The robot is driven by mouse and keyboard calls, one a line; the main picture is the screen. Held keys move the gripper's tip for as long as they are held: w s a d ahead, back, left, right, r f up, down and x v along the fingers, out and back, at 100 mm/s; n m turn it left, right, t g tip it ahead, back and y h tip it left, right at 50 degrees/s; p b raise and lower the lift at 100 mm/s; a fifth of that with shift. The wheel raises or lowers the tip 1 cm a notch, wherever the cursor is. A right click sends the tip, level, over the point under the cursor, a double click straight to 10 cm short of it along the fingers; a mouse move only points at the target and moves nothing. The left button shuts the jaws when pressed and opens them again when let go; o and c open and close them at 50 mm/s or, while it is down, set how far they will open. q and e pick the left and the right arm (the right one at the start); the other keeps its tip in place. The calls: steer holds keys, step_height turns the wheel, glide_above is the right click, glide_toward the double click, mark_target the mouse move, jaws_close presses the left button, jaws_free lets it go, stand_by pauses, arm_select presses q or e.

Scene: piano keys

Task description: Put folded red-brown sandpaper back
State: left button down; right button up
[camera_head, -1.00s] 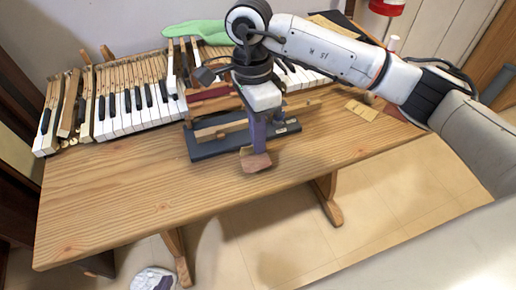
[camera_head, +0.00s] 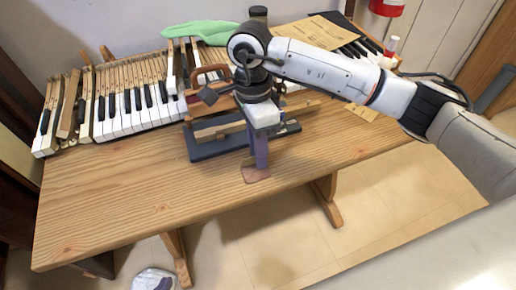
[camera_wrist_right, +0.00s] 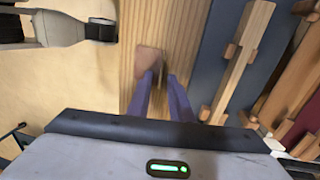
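The folded red-brown sandpaper (camera_head: 255,175) lies at the wooden table's front edge, just under my right gripper (camera_head: 259,160). In the right wrist view the sandpaper (camera_wrist_right: 148,61) is at the tip of the left-hand finger. The two purple fingers of my right gripper (camera_wrist_right: 164,82) stand apart there, with bare wood between them. The fingers point down and partly hide the sandpaper's top side. My left gripper is not in view.
Behind the gripper is a dark blue base (camera_head: 218,147) with wooden parts on it. Piano keys (camera_head: 125,110) run along the back. Tan sheets (camera_head: 305,32) and a green cloth (camera_head: 195,29) lie behind. The table's front left (camera_head: 120,195) is clear.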

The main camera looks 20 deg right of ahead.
steer(key=shift+r, duration=0.1)
step_height(320, 180, up, 12)
steer(key=w, duration=0.1)
steer(key=shift+w, duration=0.35)
stand_by(2.1)
